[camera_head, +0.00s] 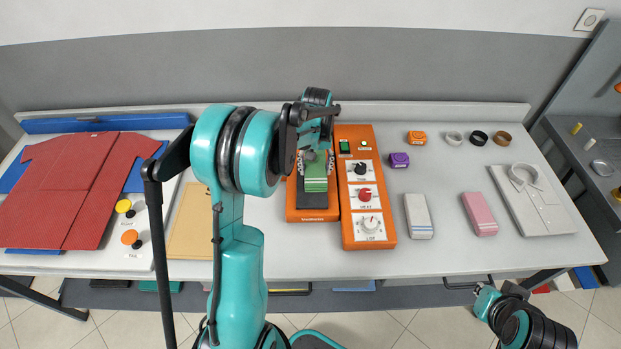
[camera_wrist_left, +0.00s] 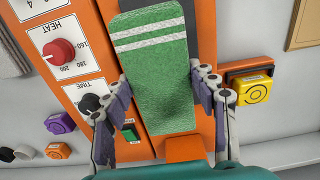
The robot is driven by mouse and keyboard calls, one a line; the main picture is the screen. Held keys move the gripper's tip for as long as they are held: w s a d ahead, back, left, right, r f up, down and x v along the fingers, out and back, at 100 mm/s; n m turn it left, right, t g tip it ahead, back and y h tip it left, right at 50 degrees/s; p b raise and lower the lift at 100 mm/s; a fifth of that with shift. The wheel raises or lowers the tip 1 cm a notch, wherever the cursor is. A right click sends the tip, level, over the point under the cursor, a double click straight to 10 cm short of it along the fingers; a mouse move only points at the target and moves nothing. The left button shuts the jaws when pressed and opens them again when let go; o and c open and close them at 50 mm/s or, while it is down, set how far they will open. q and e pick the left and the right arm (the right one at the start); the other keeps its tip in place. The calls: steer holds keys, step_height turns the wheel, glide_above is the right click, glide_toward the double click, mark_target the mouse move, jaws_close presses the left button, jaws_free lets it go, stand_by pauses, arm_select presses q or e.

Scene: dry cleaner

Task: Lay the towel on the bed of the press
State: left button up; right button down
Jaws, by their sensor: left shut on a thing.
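The green towel (camera_head: 317,178) with white stripes is between the fingers of my left gripper (camera_head: 316,160), over the orange press (camera_head: 312,215). It also shows in the left wrist view (camera_wrist_left: 155,75), with one finger at each long edge; the gripper is shut on it. The dark bed of the press (camera_head: 313,199) shows past the towel's striped end. I cannot tell whether the towel touches the bed. My right arm is low at the bottom right, off the table; its fingers are not clear.
The orange control panel (camera_head: 348,216) with knobs stands right of the bed. Folded towels, white (camera_head: 418,214) and pink (camera_head: 479,213), and a grey folded shirt (camera_head: 533,205) lie to the right. A red garment (camera_head: 75,185) covers another press at left.

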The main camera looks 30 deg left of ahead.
arm_select(q)
steer(key=shift+s+a+f, duration=0.25)
steer(key=shift+a+f, duration=0.2)
steer(key=shift+a, duration=0.1)
steer(key=shift+f+b, duration=0.55)
steer(key=shift+f, duration=1.45)
steer(key=shift+f, duration=0.1)
steer(key=o, duration=1.1)
